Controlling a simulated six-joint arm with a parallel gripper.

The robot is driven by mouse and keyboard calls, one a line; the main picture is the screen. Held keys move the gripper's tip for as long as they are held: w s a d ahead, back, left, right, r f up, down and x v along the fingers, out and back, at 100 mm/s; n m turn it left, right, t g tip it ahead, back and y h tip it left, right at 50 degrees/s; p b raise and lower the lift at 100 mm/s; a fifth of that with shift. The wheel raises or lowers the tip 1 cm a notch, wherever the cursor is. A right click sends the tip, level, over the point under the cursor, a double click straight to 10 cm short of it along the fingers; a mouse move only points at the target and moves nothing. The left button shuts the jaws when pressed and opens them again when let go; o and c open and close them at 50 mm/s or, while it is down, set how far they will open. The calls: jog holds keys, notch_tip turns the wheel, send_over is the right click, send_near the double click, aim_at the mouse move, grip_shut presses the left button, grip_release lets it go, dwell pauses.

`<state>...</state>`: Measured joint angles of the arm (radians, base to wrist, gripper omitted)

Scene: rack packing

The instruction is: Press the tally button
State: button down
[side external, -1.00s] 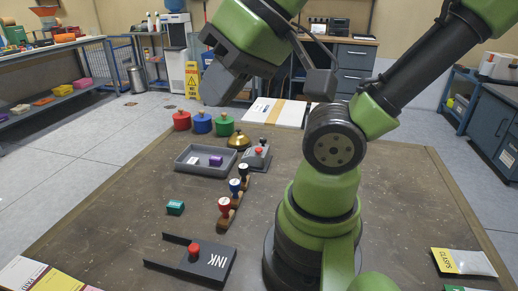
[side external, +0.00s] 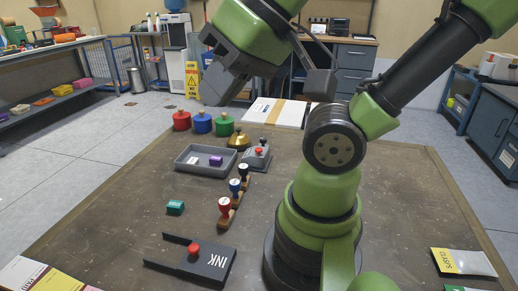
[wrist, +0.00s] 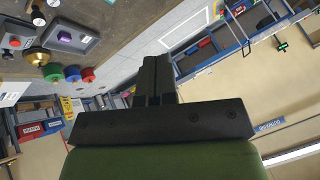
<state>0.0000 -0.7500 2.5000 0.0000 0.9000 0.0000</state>
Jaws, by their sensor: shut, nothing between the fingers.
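A small grey device with a red button (side external: 257,157) stands on the brown table beside a brass bell (side external: 238,141); it looks like the tally counter. The device also shows at the upper left of the wrist view (wrist: 14,43). My gripper (side external: 213,92) is raised high above the far part of the table, up and to the left of the device in the side view, well apart from it. In the wrist view its fingers (wrist: 153,78) are together and empty, and the device is off to their left.
A grey tray (side external: 180,165) with a purple block (side external: 215,160) lies left of the device. Several stamps (side external: 235,187) stand in a row nearer the camera. Red, blue and green pots (side external: 202,123) stand behind. An ink pad box with a red knob (side external: 193,250) lies at the front.

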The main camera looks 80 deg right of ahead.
jog(key=m+g+h, duration=0.3)
jog(key=m+h, duration=0.5)
jog(key=m, duration=0.8)
send_over(259, 152)
jog(key=d, duration=0.2)
notch_tip(259, 152, down, 15)
jog(key=shift+a, duration=0.25)
jog(key=shift+r, duration=0.1)
jog(key=shift+f, duration=4.4)
jog(key=shift+f, duration=0.1)
